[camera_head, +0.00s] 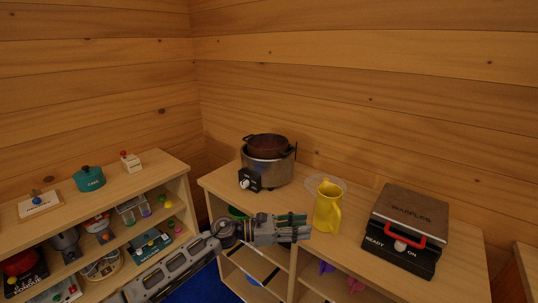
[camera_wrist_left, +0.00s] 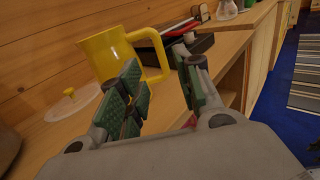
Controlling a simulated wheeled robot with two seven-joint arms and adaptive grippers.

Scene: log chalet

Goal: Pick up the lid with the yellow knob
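The lid with the yellow knob is a clear glass disc (camera_head: 339,183) lying flat on the wooden counter, partly hidden behind the yellow pitcher (camera_head: 326,208) in the head view. In the left wrist view the lid's glass (camera_wrist_left: 62,108) and its yellow knob (camera_wrist_left: 70,94) show at the left, beside the pitcher (camera_wrist_left: 104,55). My left gripper (camera_head: 303,228) is over the counter's front part, left of and nearer than the pitcher. Its two fingers with green pads (camera_wrist_left: 163,84) are apart, with nothing between them; the pitcher's handle shows beyond. My right gripper is not in view.
A steel pot cooker (camera_head: 268,168) with a brown pot on top stands behind my left gripper. A waffle maker (camera_head: 408,225) with a red handle is to the right. A toy-filled shelf (camera_head: 150,183) stands at left. Bare counter lies between pitcher and waffle maker.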

